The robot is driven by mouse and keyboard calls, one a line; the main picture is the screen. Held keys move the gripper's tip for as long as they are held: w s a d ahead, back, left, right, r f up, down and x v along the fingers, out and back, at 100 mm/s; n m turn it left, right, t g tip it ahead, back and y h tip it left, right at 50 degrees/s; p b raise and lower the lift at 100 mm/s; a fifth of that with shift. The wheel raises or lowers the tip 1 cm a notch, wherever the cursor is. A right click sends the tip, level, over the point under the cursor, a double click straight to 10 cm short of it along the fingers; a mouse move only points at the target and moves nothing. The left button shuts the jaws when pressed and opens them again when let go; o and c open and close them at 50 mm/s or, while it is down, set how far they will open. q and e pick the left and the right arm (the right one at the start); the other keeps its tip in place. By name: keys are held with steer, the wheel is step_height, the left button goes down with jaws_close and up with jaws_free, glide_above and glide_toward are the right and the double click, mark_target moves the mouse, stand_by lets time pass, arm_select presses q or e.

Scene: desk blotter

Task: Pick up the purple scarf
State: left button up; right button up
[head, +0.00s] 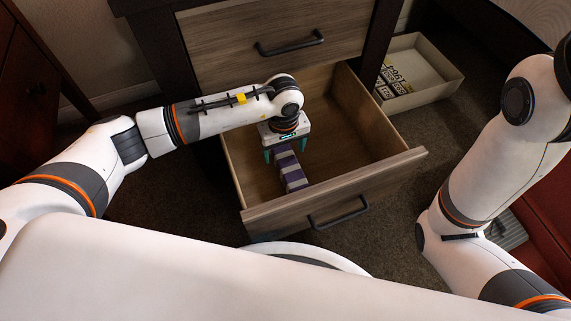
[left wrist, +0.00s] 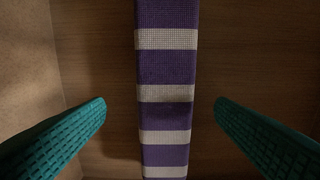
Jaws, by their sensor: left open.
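The purple scarf (head: 291,176) with white stripes lies as a narrow strip in the open lower drawer (head: 335,195). In the left wrist view the scarf (left wrist: 167,65) runs from top to bottom through the middle of the picture. My left gripper (head: 284,156) is inside the drawer above the scarf and hides part of it. Its teal fingers are apart, one on each side of the scarf, with a clear gap to it on both sides in the left wrist view (left wrist: 160,125). My right arm comes in at the right; its gripper is not visible.
The closed upper drawer (head: 225,45) is just behind my left wrist. The open drawer's walls surround the left gripper, and its right part is bare. A pale open box (head: 440,85) with printed items stands on the floor (head: 415,140) at the right.

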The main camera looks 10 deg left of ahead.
mark_target(286, 157)
arm_select(q)
steer(key=shift+f, duration=0.4)
steer(key=f+b, duration=0.4)
steer(key=shift+w+d+f+b, duration=0.15)
steer(key=shift+d+f+b, duration=0.05)
steer(key=shift+f+b, duration=0.2)
steer(key=shift+r, duration=0.1)
steer(key=shift+c, duration=0.4)
steer(key=shift+r, duration=0.1)
steer(key=c, duration=1)
